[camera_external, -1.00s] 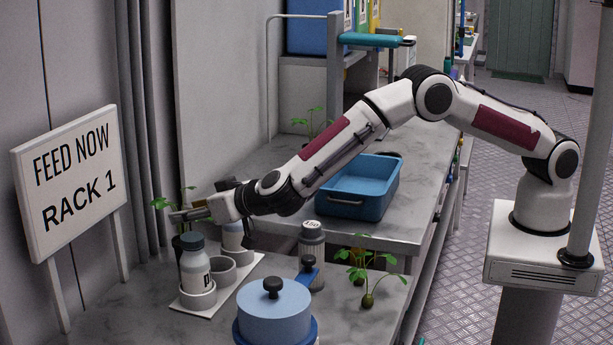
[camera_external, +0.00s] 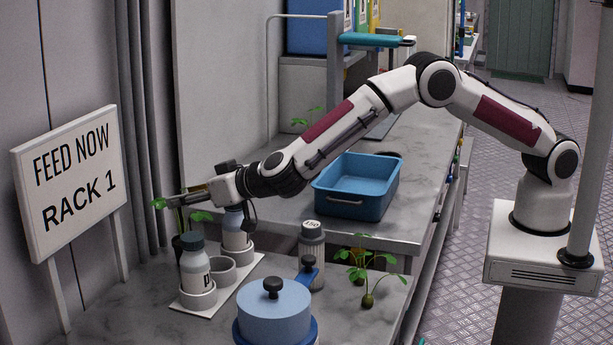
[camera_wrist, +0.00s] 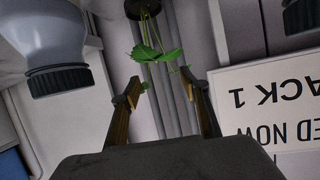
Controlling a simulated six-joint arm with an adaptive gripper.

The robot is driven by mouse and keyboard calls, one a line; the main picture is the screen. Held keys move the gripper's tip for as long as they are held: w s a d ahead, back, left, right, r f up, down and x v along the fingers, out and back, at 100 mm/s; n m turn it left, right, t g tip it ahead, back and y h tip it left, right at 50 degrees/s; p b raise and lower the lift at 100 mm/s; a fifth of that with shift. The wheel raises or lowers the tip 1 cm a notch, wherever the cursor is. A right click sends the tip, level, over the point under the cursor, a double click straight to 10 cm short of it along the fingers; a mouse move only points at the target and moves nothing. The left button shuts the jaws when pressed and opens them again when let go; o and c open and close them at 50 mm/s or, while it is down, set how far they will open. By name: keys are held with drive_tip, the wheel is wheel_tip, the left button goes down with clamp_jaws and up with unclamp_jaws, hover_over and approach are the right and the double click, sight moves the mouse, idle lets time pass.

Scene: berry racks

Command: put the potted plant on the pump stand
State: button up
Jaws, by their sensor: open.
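A potted plant with green leaves (camera_external: 200,216) stands at the left end of the bench, partly hidden behind a white bottle. In the wrist view its dark pot shows at the top, and its stems and leaves (camera_wrist: 160,55) hang toward the fingertips. My gripper (camera_external: 170,202) is at the height of the leaves, above the pot. In the wrist view my gripper (camera_wrist: 161,88) is open, with leaves close to and partly between its fingertips. I cannot tell for certain which thing is the pump stand.
A white holder (camera_external: 215,293) carries bottles and an empty cup (camera_external: 223,271). A blue round vessel with a black knob (camera_external: 273,313), a grey bottle (camera_external: 312,243) and leafy seedlings (camera_external: 367,299) stand nearby. A blue tray (camera_external: 357,205) sits behind. A "RACK 1" sign (camera_external: 70,180) stands left.

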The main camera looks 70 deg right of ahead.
drive_tip(key=s+d+r+n+y, duration=0.1)
drive_tip(key=d+r+y, duration=0.1)
drive_tip(key=r, duration=0.6)
drive_tip(key=s+d+r+n+y, duration=0.1)
drive_tip(key=s+d+r+y, duration=0.15)
drive_tip(key=r, duration=0.65)
drive_tip(key=s+d+r+n+g+y, duration=0.1)
drive_tip(key=s+d+r, duration=0.3)
drive_tip(key=s, duration=0.1)
drive_tip(key=s+d+r+n+y, duration=0.1)
drive_tip(key=s+d+r, duration=0.2)
drive_tip(key=s, duration=0.3)
drive_tip(key=s+d+f+g+h, duration=0.1)
drive_tip(key=s+d+f+g, duration=0.1)
drive_tip(key=s+d, duration=0.5)
drive_tip(key=s+d+f+m+g+h, duration=0.1)
drive_tip(key=s+d+f, duration=0.4)
drive_tip(key=s, duration=1.4)
drive_tip(key=s+d+f+g+h, duration=0.2)
drive_tip(key=s+d+f+g, duration=0.1)
drive_tip(key=s+d, duration=0.7)
drive_tip(key=s, duration=0.3)
drive_tip(key=shift+s+f+m+g, duration=0.3)
drive_tip(key=shift+s+f+g, duration=0.05)
drive_tip(key=shift+f+g, duration=0.05)
